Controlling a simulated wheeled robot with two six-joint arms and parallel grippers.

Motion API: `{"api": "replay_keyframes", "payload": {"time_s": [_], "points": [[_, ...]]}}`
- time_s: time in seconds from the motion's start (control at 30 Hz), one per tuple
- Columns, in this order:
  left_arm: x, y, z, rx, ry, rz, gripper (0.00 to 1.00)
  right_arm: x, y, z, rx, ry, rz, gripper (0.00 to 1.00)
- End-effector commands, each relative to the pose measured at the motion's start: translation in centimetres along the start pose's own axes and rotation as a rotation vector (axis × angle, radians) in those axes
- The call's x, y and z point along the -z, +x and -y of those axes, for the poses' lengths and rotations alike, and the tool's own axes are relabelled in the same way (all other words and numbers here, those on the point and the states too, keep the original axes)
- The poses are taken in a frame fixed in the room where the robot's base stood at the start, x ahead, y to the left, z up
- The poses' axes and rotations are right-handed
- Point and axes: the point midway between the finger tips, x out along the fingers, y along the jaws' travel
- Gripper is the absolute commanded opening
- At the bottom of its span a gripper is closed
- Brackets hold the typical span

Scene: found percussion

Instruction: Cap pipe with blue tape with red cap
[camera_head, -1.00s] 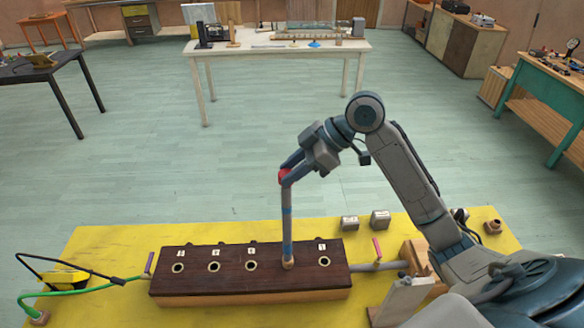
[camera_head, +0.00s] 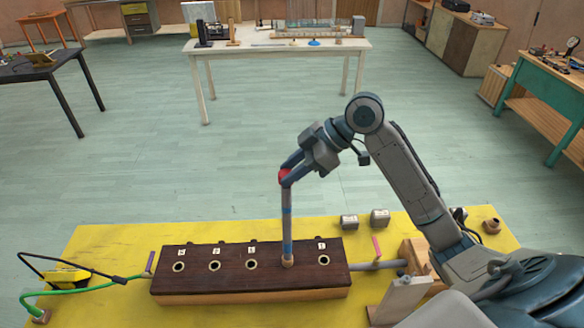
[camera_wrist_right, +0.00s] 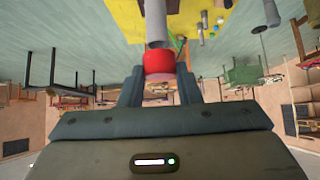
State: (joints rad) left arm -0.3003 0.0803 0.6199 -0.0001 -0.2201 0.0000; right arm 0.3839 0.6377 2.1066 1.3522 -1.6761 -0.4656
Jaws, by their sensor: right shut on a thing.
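The pipe with blue tape (camera_head: 287,222) stands upright in a hole of the dark wooden block (camera_head: 225,282). The red cap (camera_head: 284,176) is at the pipe's top end. My right gripper (camera_head: 285,172) is shut on the red cap, its fingers on either side. In the right wrist view the red cap (camera_wrist_right: 159,64) sits between the fingertips, against the end of the grey pipe (camera_wrist_right: 156,25). How far the cap is over the pipe cannot be told. My left gripper is not in view.
The block has several other open holes, with no pipes standing in them. A green hose (camera_head: 85,292) runs in at left. A brown fitting (camera_head: 492,227) stands at right.

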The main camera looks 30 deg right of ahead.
Motion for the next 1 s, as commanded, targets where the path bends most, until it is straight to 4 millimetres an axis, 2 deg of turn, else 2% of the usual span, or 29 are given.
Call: {"api": "replay_keyframes", "payload": {"time_s": [1.0], "points": [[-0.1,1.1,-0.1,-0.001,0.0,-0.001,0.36,-1.5,1.5,0.0,0.001,0.0,-0.001,0.09]]}}
